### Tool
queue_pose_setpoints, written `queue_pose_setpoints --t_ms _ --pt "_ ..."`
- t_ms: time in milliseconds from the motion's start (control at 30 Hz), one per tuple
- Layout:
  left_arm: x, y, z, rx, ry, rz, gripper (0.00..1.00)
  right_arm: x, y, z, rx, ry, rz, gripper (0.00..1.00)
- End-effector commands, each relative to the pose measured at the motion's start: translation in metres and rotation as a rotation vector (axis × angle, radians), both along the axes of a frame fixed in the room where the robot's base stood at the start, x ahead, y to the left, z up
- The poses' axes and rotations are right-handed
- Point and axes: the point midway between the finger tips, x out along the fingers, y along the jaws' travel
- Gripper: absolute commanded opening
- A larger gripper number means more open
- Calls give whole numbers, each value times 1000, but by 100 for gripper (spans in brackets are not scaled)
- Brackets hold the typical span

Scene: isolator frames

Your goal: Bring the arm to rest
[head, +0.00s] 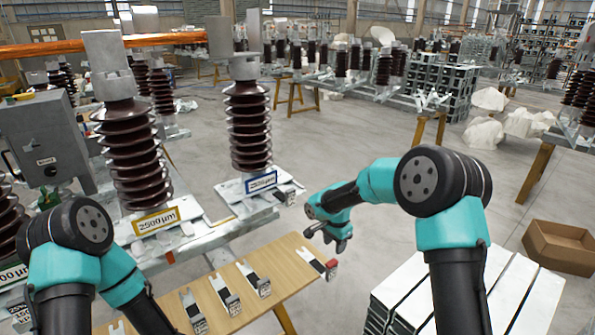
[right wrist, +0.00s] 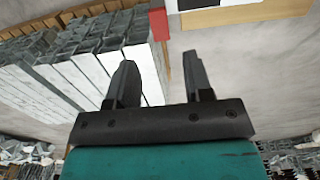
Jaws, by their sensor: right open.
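My right gripper (head: 341,241) hangs just past the right end of the wooden board (head: 270,268) in the head view. In the right wrist view its two dark fingers (right wrist: 160,78) stand apart with nothing between them. My left arm comes in at the lower left of the head view; its gripper is out of the picture.
Several small metal-and-black pieces (head: 226,297) lie on the board; one with a red end (head: 331,267) is at its right end. Brown ribbed insulators (head: 247,127) stand behind on metal frames. Stacked white bars (head: 510,285) and an open cardboard box (head: 561,246) are at right.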

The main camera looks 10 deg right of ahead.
Motion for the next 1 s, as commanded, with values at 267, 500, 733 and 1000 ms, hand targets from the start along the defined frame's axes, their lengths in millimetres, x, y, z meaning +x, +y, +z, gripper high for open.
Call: queue_pose_setpoints --t_ms 267,500,733,1000 --pt "0 0 0 0 0 0 47 -19 0 -32 85 -61 227 47" --pt "0 0 0 0 0 0 47 -66 0 -89 195 -166 534 47" --pt "0 0 0 0 0 0 47 -169 -10 -171 293 -195 691 47" --pt "0 0 0 0 0 0 47 -291 -28 -217 295 -211 807 47"
